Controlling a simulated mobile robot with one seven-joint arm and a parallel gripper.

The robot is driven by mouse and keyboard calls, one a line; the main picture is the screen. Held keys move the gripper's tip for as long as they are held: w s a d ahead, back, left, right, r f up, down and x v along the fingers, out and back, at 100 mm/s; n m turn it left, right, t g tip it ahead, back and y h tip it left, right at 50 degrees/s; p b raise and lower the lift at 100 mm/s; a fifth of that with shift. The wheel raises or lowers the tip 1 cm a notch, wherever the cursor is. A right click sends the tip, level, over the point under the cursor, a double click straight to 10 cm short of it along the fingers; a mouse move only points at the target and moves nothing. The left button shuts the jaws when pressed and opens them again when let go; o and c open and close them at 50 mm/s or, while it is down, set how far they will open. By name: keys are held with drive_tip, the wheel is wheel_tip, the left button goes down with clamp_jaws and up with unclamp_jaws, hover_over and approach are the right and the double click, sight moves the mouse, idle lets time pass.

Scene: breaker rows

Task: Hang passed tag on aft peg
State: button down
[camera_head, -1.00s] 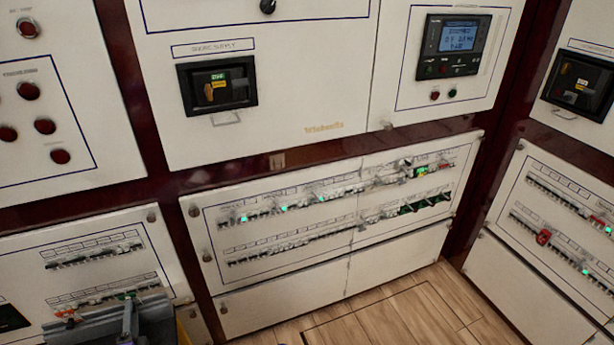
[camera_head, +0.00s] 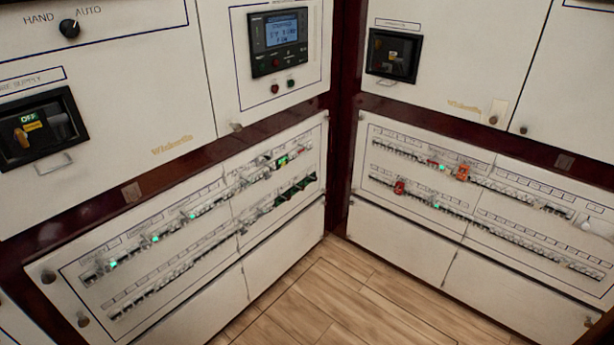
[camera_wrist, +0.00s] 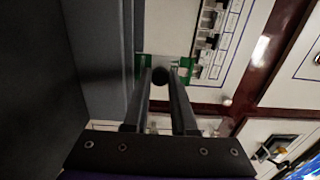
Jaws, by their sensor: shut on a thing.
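In the wrist view my gripper (camera_wrist: 160,76) is shut on a small tag (camera_wrist: 186,68) with green ends and a pale middle. A dark round spot shows between the fingertips; I cannot tell if it is a hole in the tag. No writing on the tag can be read. My gripper and the tag are outside the head view. I cannot make out which fitting is the aft peg.
The left breaker panel (camera_head: 215,260) and right breaker panel (camera_head: 480,213) meet at a corner. Red pieces (camera_head: 399,187) and an orange-red piece (camera_head: 462,172) sit on the right rows. The wooden floor (camera_head: 325,295) is clear. A grey surface (camera_wrist: 105,50) stands close left of my gripper.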

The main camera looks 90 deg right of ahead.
drive_tip(key=s+a+r+p, duration=0.3)
drive_tip(key=s+r+p, duration=0.1)
drive_tip(key=r, duration=0.1)
drive_tip(key=shift+r+p, duration=0.3)
drive_tip(key=shift+p, duration=0.05)
idle(0.6)
